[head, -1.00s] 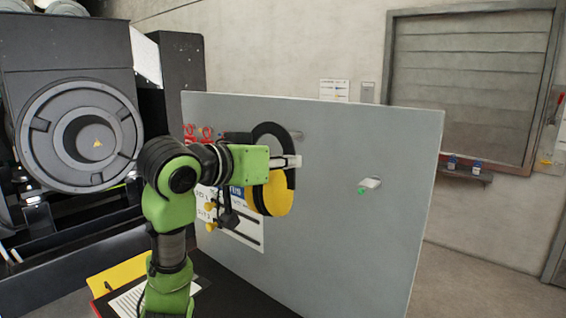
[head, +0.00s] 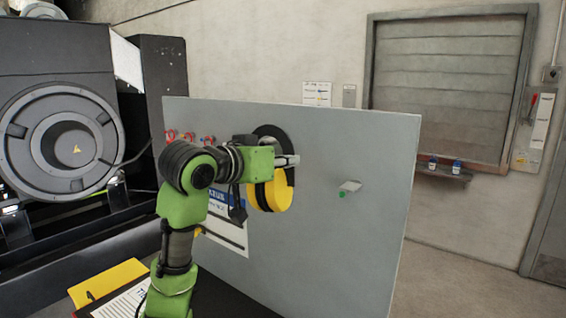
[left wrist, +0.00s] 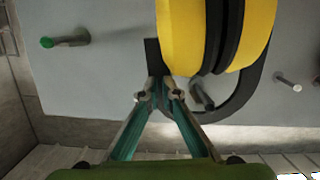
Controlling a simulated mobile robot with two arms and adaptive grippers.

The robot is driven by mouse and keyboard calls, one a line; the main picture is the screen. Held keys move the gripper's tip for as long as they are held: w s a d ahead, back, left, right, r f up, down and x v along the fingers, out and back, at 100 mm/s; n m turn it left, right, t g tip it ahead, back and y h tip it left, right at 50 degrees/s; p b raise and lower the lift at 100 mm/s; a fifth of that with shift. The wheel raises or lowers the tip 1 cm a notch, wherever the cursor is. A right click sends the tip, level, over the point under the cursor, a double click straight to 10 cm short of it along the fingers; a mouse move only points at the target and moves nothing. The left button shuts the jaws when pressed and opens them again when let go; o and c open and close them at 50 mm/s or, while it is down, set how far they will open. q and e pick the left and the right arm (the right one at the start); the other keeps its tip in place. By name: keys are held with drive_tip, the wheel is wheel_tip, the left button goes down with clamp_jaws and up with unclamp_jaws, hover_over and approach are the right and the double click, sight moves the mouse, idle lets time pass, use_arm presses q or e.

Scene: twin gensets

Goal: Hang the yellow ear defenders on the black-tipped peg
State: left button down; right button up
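The yellow ear defenders (head: 270,194), with a black headband, are in front of the grey board in the head view. My left gripper (head: 293,160) is at the right side of the headband. In the left wrist view its fingers (left wrist: 160,95) close in a narrow V on the black headband end (left wrist: 152,58), beside the yellow cups (left wrist: 180,38). My right gripper is not in view.
The grey board (head: 375,240) carries a green-tipped peg (head: 348,188) to the right; another peg (left wrist: 288,82) shows in the left wrist view. Red items (head: 188,138) and a poster (head: 222,236) are on the board's left part. A generator (head: 60,140) stands at left.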

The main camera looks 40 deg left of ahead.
use_arm(q)
drive_tip(key=shift+w+f, duration=0.1)
drive_tip(key=shift+w, duration=0.45)
drive_tip(key=shift+w+a+f, duration=0.1)
drive_tip(key=shift+w+f, duration=0.4)
drive_tip(key=shift+f, duration=0.3)
